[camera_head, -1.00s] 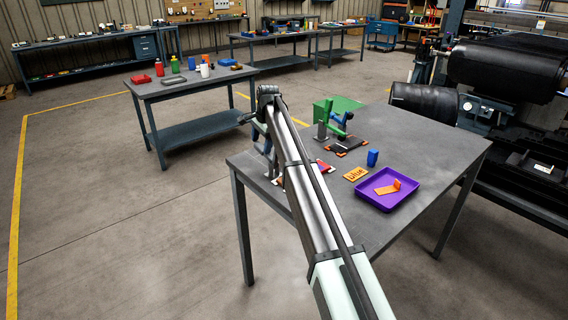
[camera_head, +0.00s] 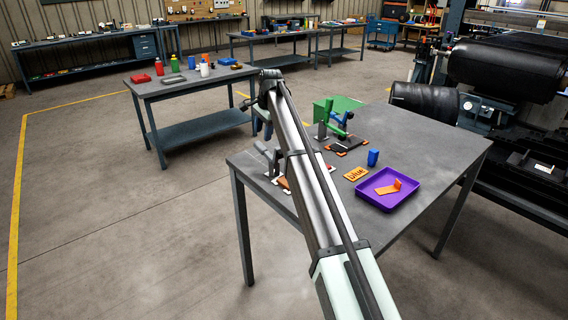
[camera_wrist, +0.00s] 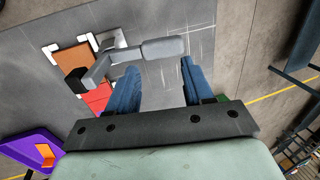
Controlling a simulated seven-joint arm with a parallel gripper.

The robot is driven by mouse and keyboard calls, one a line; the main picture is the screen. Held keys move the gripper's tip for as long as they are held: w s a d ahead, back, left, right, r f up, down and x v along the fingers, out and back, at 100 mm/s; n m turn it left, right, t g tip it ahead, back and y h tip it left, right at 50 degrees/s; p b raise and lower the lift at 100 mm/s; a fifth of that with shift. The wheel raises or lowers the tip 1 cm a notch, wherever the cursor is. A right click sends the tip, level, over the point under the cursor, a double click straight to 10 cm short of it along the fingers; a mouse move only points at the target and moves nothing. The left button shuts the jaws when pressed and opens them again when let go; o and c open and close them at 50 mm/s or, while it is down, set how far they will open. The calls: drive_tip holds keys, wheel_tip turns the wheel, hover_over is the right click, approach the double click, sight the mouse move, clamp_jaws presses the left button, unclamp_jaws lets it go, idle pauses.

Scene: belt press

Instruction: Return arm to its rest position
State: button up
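My gripper (camera_wrist: 160,66) shows in the wrist view as two blue fingers, spread apart with nothing between them. A grey clamp lever (camera_wrist: 160,48) lies beyond the fingertips. In the head view my arm reaches over the left side of the grey table, with its wrist bent down at the far end. The arm hides most of the gripper there. The grey clamp (camera_head: 266,154) stands at the table's left edge, below the wrist and apart from it.
The grey table (camera_head: 440,145) holds a purple tray (camera_head: 388,206) with an orange piece (camera_head: 388,188), a blue cylinder (camera_head: 373,158), an orange lettered plate (camera_head: 355,174) and a green clamp (camera_head: 338,122). Black rollers (camera_head: 505,70) stand at the right. Open floor (camera_head: 110,200) lies left.

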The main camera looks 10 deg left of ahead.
drive_tip(key=shift+r, duration=0.35)
